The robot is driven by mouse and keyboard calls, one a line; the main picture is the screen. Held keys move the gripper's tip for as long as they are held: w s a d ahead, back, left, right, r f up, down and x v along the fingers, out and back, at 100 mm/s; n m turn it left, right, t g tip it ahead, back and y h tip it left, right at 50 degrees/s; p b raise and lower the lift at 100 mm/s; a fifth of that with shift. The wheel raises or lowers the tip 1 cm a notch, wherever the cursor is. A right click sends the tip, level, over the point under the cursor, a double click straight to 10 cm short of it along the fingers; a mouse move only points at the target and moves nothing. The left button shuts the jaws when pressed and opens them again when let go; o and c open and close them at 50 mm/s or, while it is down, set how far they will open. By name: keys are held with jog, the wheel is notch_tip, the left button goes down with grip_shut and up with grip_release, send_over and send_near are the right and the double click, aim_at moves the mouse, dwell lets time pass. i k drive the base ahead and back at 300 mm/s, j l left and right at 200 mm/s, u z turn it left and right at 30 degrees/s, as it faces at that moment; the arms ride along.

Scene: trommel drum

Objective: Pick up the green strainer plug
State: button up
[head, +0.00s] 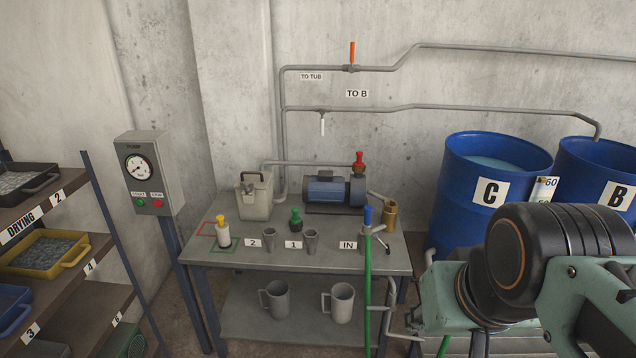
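A green plug (295,223) with a knobbed top stands upright on the grey metal table, between two small grey cups behind the labels 2 and 1. It is the only green-topped plug I see on the table, and its lower part looks dark green. Similar tops in other colours stand nearby: a yellow-topped one with a pale body (223,233) at the left, a red one (359,162) on the pump, and a blue one (368,216) near the label IN. My arm shows at the right edge, but my gripper is out of the picture.
The table (290,260) also bears a grey canister (254,196) and a blue pump (326,190). A green hose (368,290) rises at its front right. Blue drums (468,215) stand at the right. A drying shelf (95,255) and gauge box (148,172) stand at the left.

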aim_at(294, 220)
jog(key=i+j, duration=0.55)
jog(key=i, duration=0.2)
jog(key=i+j, duration=0.6)
jog(key=i, duration=0.15)
